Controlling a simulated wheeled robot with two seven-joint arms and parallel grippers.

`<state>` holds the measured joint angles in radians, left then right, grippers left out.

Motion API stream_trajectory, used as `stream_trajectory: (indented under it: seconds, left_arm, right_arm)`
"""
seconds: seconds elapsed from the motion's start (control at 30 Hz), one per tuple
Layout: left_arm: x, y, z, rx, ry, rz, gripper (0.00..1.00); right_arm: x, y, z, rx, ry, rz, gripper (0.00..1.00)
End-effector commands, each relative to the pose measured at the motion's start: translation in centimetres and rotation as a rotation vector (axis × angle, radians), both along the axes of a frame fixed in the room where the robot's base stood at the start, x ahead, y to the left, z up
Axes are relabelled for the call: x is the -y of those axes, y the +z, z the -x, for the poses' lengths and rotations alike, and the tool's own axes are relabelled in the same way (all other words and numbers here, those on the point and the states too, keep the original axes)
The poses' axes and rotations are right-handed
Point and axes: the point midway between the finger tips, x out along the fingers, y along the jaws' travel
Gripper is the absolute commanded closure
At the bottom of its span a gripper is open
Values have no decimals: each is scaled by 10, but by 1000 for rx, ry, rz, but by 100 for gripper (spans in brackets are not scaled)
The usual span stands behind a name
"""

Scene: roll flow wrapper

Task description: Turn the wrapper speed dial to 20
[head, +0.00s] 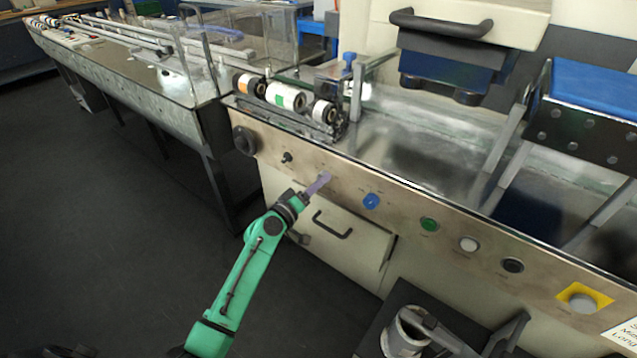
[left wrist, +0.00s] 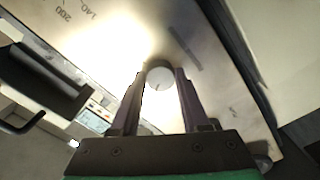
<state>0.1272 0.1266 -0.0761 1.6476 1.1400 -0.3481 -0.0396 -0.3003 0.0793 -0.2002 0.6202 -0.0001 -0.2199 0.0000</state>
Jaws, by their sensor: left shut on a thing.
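The speed dial (left wrist: 160,77) is a small round pale grey knob on the metal front panel. In the left wrist view it sits between the two finger tips, with a small dark mark low on its face. My left gripper (head: 319,183) reaches the panel in the head view and is shut on the knob, whose face is mostly hidden there. In the left wrist view the fingers (left wrist: 160,85) flank the knob. The printed numbers 200 and 140 show at upper left; 20 cannot be made out. My right gripper is not in view.
Along the panel to the right are a blue button (head: 371,201), a green button (head: 429,224), a white button (head: 468,244), a black button (head: 512,265) and a yellow-backed button (head: 583,298). A black knob (head: 244,140) is at left. A drawer handle (head: 332,226) lies below.

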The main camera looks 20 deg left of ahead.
Motion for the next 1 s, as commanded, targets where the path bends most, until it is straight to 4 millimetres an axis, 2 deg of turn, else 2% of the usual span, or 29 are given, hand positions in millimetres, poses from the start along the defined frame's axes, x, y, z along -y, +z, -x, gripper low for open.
stream_trajectory:
  seconds: [0.6, 1.0]
  left_arm:
    - [1, 1, 0, -213, -1, 528, 100]
    - [1, 1, 0, -294, -1, 731, 100]
  right_arm:
    - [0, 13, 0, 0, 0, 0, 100]
    - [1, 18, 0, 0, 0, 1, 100]
